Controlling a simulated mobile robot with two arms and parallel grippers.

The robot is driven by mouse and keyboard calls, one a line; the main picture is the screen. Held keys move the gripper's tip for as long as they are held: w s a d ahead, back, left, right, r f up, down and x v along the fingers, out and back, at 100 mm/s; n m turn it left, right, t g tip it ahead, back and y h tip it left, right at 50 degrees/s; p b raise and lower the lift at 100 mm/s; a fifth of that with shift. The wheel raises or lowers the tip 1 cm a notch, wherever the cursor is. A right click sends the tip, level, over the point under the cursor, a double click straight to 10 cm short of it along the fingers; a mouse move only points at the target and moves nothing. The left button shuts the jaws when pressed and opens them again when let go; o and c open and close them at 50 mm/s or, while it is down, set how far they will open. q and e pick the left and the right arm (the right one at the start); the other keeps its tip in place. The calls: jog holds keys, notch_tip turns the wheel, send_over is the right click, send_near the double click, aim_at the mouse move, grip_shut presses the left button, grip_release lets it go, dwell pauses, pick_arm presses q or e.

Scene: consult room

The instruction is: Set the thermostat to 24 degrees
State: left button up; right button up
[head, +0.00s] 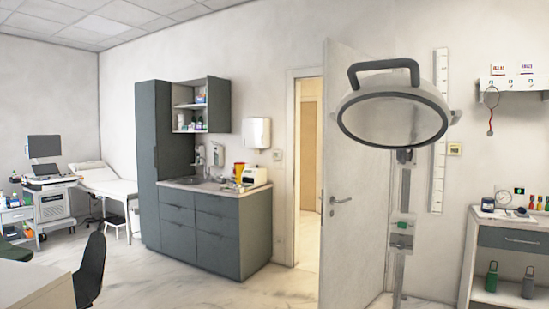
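A small wall device with a yellowish face (454,149) is on the right wall, just right of the tall white measuring strip. It may be the thermostat, but it is too small to read any number. Another small wall plate (278,155) is left of the doorway, and I cannot tell whether it is a switch or a thermostat. Neither of my grippers is in view.
A large round lamp (393,70) on a stand is close in front. Behind it, a white door (352,200) stands open. A dark sink cabinet (201,235), a chair (90,270) and a desk (35,285) are left. A drawer cabinet (508,240) is right. The middle floor is clear.

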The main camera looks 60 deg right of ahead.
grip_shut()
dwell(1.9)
